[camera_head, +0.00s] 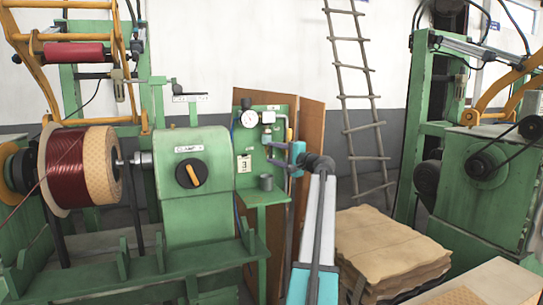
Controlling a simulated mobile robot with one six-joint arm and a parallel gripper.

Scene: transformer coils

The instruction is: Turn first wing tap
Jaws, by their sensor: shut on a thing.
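A green panel (276,107) stands upright in the middle of the view, with a round gauge (249,118) and small pipe fittings (268,117) on it. My gripper (271,154) reaches in from the right, with its fingers pointing left at the panel's front, below the fittings. It is shut on a small part there, at the place of a wing tap. The tap itself is too small and too covered by the fingers to make out, and its turn angle cannot be told.
A tag marked 3 (243,163) hangs left of my gripper. A green winding machine (200,200) with a copper-red coil (72,165) is at left. Stacked brown sheets (385,245) lie right; a ladder (358,100) leans behind.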

